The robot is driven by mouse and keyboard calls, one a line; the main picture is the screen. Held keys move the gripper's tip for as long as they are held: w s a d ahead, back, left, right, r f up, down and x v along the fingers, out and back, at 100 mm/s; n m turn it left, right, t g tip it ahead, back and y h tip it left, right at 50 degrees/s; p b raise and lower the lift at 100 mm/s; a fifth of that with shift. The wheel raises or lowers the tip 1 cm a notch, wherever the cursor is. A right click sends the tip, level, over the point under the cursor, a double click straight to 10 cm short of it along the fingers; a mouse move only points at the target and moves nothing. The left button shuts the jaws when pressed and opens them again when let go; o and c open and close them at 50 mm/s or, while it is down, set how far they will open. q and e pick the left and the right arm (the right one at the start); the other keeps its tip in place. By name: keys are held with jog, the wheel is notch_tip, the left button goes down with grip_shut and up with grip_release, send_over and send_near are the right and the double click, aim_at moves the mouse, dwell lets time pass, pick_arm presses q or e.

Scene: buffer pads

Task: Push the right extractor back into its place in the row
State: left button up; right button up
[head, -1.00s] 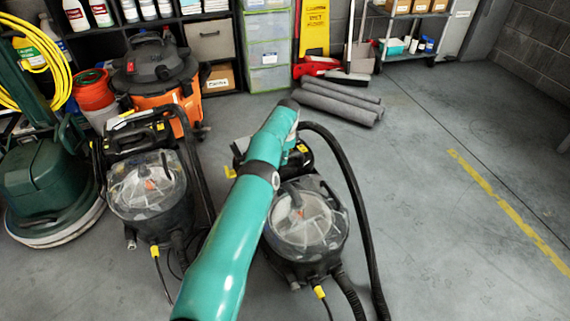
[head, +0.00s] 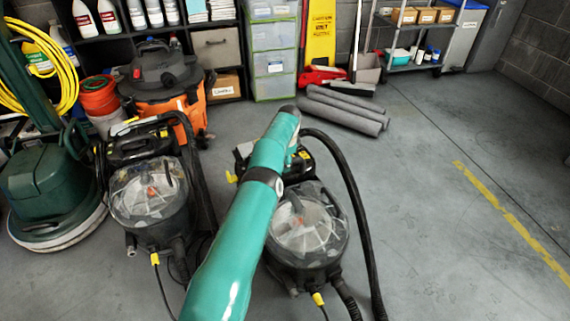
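The right extractor (head: 308,240) is a black machine with a clear round tank lid, a yellow clip and a black hose looping on its right side. It stands upright on the grey floor near the picture's middle. The left extractor (head: 150,198), of the same kind, stands to its left with a gap between. One teal arm of mine reaches up from the bottom edge and covers the right extractor's left side and part of its rear. Its far end overlaps the machine's handle area; I cannot tell whether it touches. Neither gripper's fingers can be seen.
A green floor machine (head: 45,190) stands at far left, and an orange-black vacuum (head: 165,88) behind the left extractor. Rolled grey mats (head: 345,110) lie behind the right extractor. Shelves line the back wall. The floor on the right, with a yellow line (head: 510,220), is clear.

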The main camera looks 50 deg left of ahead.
pick_arm(q)
jog(key=shift+s+r, duration=0.15)
jog(key=shift+r, duration=0.1)
notch_tip(320, 180, up, 11)
jog(key=d, duration=0.2)
jog(key=shift+s+d+r, duration=0.15)
jog(key=shift+s, duration=0.1)
